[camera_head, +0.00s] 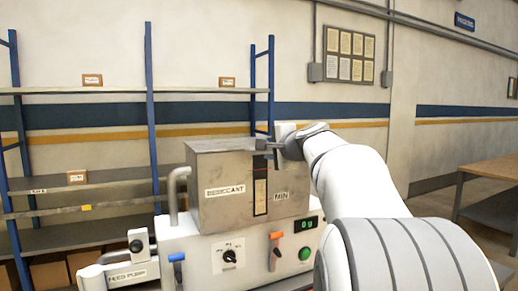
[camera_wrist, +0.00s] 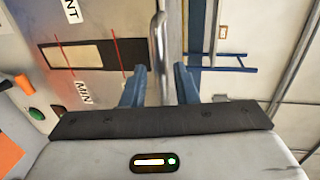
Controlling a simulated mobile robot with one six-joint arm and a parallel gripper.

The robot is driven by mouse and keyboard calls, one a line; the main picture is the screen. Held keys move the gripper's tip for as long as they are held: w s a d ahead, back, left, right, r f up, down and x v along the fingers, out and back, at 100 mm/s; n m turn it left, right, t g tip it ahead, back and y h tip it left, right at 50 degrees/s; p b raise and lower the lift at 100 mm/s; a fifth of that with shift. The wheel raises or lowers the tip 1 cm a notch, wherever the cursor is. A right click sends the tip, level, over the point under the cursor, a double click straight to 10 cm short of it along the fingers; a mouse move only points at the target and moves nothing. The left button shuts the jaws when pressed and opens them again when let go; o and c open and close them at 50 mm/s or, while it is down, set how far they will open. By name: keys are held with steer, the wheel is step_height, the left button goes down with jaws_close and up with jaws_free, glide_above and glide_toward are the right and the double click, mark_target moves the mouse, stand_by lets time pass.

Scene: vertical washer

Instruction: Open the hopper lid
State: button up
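The hopper (camera_head: 228,198) is a grey metal box labelled DESICCANT on top of a white machine. Its flat lid (camera_head: 222,145) lies level on the box and looks shut. My gripper (camera_head: 270,146) is at the lid's right edge, level with the top of the box. In the wrist view, its two blue fingers (camera_wrist: 160,70) are apart, one on each side of a round metal bar (camera_wrist: 159,38) that looks like the lid handle. A small gap shows on each side of the bar. In the head view my gripper mostly hides the bar.
The machine's front has a black knob (camera_head: 229,256), a green button (camera_head: 305,253), an orange lever (camera_head: 275,240) and a blue lever (camera_head: 177,266). A shelf rack (camera_head: 150,120) stands behind. A wooden table (camera_head: 492,172) is at the right. Space above the lid is clear.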

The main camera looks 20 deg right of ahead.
steer(key=shift+x, duration=1.25)
jaws_close()
